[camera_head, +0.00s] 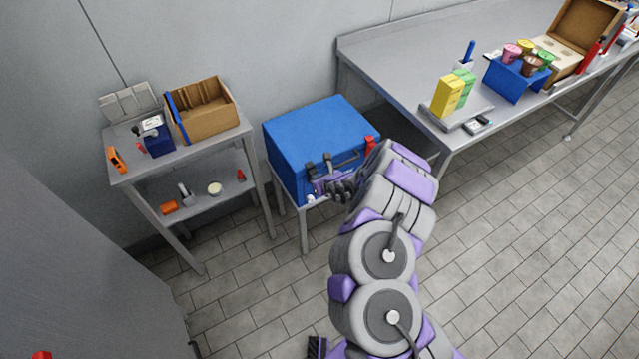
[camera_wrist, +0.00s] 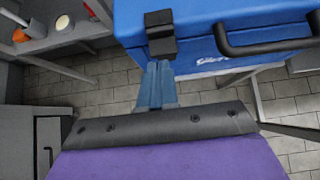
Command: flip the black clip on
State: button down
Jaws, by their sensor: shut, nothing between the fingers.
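The blue cooler box (camera_head: 318,130) sits on a small grey stand, and its front face shows at the top of the wrist view (camera_wrist: 215,20). A black clip (camera_wrist: 160,32) is on the box front, left of a black handle (camera_wrist: 262,42). Its exact position, flipped or not, is hard to tell. My gripper (camera_wrist: 158,68) is shut and empty, its fingertips just below the clip's lower end; I cannot tell whether they touch it. In the head view my gripper (camera_head: 322,186) is at the box's front, partly hidden by my arm.
A grey shelf table (camera_head: 190,152) with a cardboard box (camera_head: 208,115) stands to the left. A long steel table (camera_head: 400,65) with cartons and cups stands to the right. A red object (camera_head: 371,143) is by the box's right front corner. Tiled floor lies open in front.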

jog(key=shift+w+r+g+h, duration=0.3)
jog(key=shift+w+r+g, duration=0.1)
jog(key=shift+g, duration=0.1)
jog(key=shift+r, duration=0.1)
